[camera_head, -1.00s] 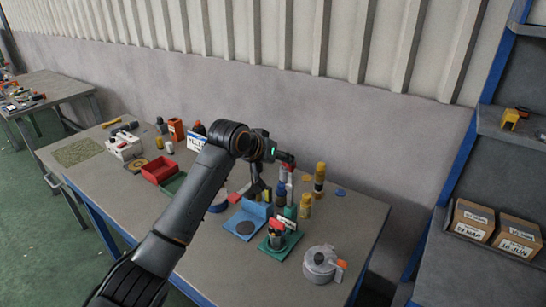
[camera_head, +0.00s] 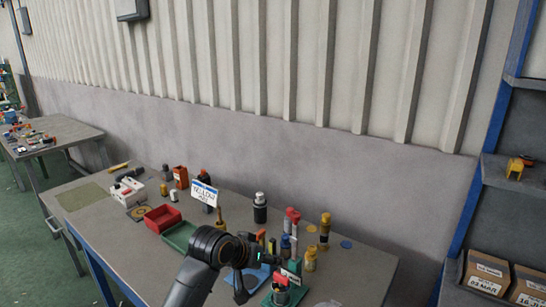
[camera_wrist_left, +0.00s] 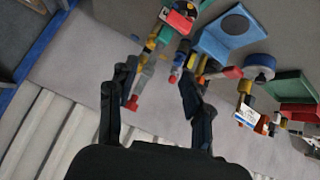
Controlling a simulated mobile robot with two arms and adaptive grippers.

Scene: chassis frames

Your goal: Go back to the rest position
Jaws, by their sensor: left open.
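My left arm comes in from the bottom of the head view, and its gripper (camera_head: 243,287) hangs over the right half of the workbench (camera_head: 110,214). In the left wrist view the two black fingers of the left gripper (camera_wrist_left: 157,82) are spread apart with nothing between them. Beyond them, the bench items appear at the top of that picture. My right gripper is in neither view.
Near the gripper stand a black and grey bottle (camera_head: 260,208), a yellow-topped bottle (camera_head: 325,229) and a blue tray (camera_head: 262,272). Red (camera_head: 162,218) and green (camera_head: 180,237) bins lie left. Shelves with cardboard boxes (camera_head: 486,274) stand right.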

